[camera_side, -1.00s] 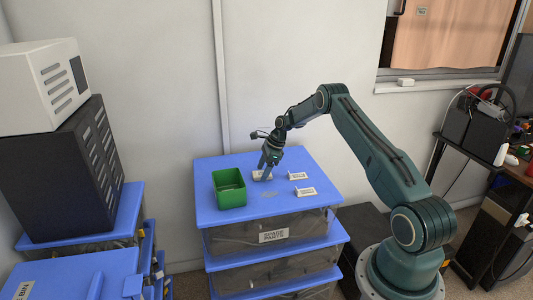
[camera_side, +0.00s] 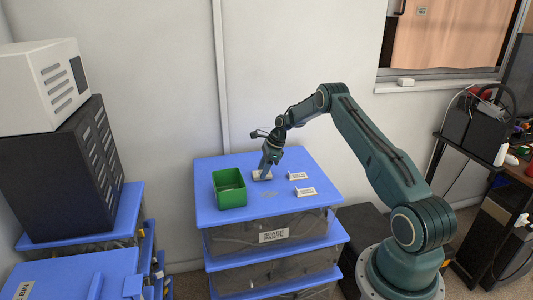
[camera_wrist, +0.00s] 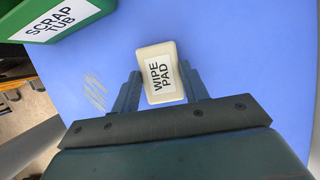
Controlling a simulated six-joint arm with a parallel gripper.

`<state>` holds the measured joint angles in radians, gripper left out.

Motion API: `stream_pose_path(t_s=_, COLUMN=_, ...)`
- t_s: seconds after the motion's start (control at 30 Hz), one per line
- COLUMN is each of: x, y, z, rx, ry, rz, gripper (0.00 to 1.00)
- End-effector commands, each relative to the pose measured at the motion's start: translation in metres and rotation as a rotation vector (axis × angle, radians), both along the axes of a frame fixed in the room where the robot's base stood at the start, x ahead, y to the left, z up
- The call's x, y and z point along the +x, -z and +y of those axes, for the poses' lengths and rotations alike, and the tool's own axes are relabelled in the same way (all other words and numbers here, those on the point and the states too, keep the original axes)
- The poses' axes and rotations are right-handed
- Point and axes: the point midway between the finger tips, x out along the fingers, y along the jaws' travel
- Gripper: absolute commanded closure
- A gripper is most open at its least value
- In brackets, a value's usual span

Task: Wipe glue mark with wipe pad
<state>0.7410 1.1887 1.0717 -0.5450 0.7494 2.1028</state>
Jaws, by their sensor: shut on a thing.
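The wipe pad (camera_wrist: 158,66) is a small cream block with a "WIPE PAD" label. My gripper (camera_wrist: 160,84) is shut on it, with one finger against each side. In the side view, my gripper (camera_side: 265,172) points down over the blue lid, and the wipe pad (camera_side: 258,175) shows at its fingertips. I cannot tell whether the pad touches the lid. The glue mark (camera_wrist: 96,92) is a patch of thin tan streaks on the lid, left of the pad in the wrist view. In the side view, the glue mark (camera_side: 269,194) lies faintly in front of the gripper, apart from the pad.
The green scrap tub (camera_side: 229,188) stands on the lid left of the gripper. Two small white labelled cards (camera_side: 298,176) (camera_side: 305,191) stand at the right. The blue lid (camera_side: 245,215) tops the spare parts drawers, and its front is clear. The wall is behind.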

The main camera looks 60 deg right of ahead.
Motion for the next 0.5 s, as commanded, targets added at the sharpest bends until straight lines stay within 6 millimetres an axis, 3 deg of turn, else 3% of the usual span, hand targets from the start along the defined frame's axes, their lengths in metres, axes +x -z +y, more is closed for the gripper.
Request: stream_pose_path(t_s=0.5, x=0.0, y=-0.034, z=0.0, rx=0.0, ry=0.0, rz=0.0, gripper=0.82)
